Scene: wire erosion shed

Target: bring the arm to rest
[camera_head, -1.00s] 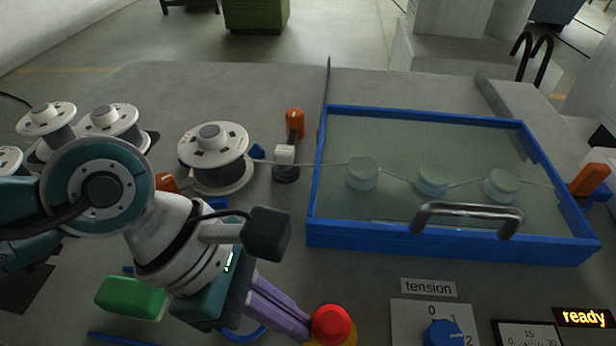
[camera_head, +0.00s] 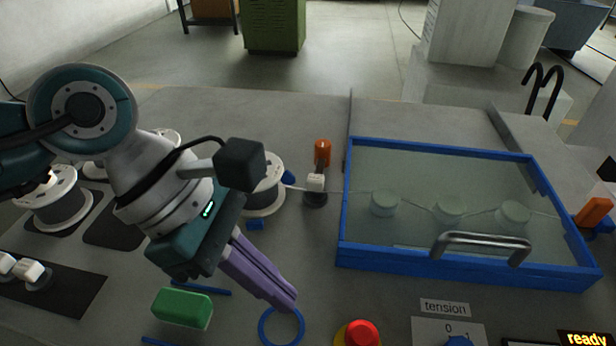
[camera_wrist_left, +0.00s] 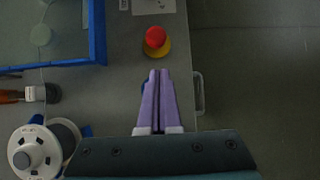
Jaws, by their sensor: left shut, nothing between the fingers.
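My left gripper (camera_head: 284,302) has purple fingers that are shut with nothing between them. In the head view it hangs above the worktop, pointing down and right, over a blue ring (camera_head: 282,326). The red button (camera_head: 362,333) on its yellow base is to the right of the fingertips. In the left wrist view the closed fingers (camera_wrist_left: 160,76) point toward the red button (camera_wrist_left: 155,37), apart from it in the picture. My right gripper is not in view.
A blue-framed glass cover (camera_head: 450,266) with a metal handle (camera_head: 482,243) is on the right. A wire spool (camera_head: 264,190) stands partly behind my left arm. A green block (camera_head: 182,308) lies below the gripper. Another spool (camera_head: 60,200) is at left.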

